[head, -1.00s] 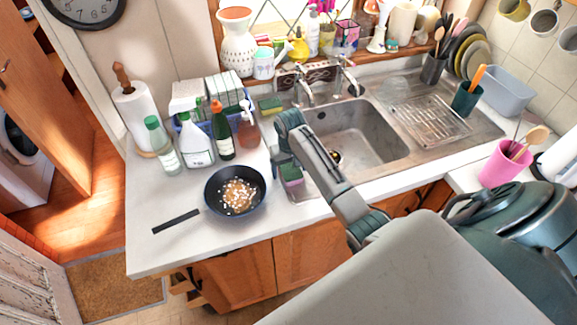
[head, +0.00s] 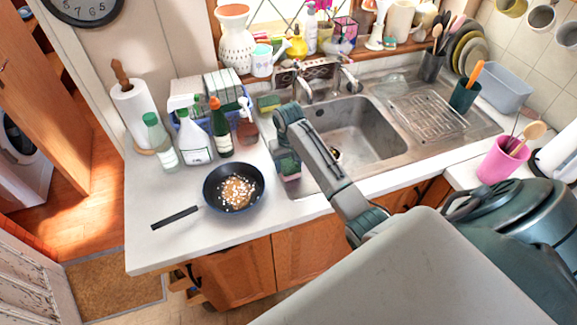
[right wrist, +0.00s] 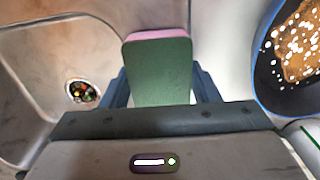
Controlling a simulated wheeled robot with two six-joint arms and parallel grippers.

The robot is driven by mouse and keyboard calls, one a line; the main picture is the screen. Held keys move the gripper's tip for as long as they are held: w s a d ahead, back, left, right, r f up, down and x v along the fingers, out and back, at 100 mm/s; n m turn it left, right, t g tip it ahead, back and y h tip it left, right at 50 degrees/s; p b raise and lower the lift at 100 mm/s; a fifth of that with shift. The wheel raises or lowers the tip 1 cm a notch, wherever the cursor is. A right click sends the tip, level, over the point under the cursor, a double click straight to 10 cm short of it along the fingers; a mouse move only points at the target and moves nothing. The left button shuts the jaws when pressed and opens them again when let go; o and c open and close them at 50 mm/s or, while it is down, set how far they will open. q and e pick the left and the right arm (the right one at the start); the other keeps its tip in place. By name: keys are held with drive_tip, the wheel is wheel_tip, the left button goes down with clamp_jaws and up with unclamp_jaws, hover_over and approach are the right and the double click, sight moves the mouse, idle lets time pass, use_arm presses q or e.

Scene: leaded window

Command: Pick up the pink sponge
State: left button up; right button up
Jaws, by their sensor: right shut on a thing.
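The pink sponge (head: 291,176) has a dark green scouring side. In the head view it is at the left front corner of the sink, partly hidden by my right gripper (head: 287,160). In the right wrist view the sponge (right wrist: 159,70) shows its green face with a pink strip at the far edge. It sits between the two dark fingers of my right gripper (right wrist: 160,90), which is shut on it. Whether the sponge touches the surface below cannot be told. My left gripper is not in view.
A dark frying pan (head: 233,187) with food stands left of the sponge. The sink basin (head: 360,130) is to the right. Several bottles (head: 195,140) stand behind the pan. Another sponge (head: 268,102) lies behind the sink's left edge. Worktop in front of the pan is clear.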

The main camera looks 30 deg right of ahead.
wheel_tip(320, 180, up, 2)
drive_tip(key=shift+w+r+b, duration=0.1)
drive_tip(key=shift+b, duration=0.8)
drive_tip(key=s, duration=0.2)
drive_tip(key=s+a, duration=0.1)
drive_tip(key=s+a+b, duration=0.1)
drive_tip(key=s, duration=0.1)
drive_tip(key=shift+s+a+r, duration=0.1)
drive_tip(key=shift+s+r, duration=0.2)
drive_tip(key=shift+s+a+r+p, duration=0.25)
drive_tip(key=shift+s+r+p, duration=0.05)
drive_tip(key=shift+s+p, duration=0.3)
drive_tip(key=shift+s+a+r+p, duration=0.2)
drive_tip(key=shift+s+r+p, duration=0.05)
drive_tip(key=shift+s+p, duration=0.3)
drive_tip(key=s, duration=0.2)
drive_tip(key=s+a+p, duration=0.1)
drive_tip(key=s, duration=0.1)
drive_tip(key=s+a, duration=0.1)
drive_tip(key=s, duration=0.1)
drive_tip(key=shift+s+a+r, duration=0.1)
drive_tip(key=shift+a, duration=0.1)
drive_tip(key=shift+s+a, duration=0.2)
drive_tip(key=shift+s, duration=0.35)
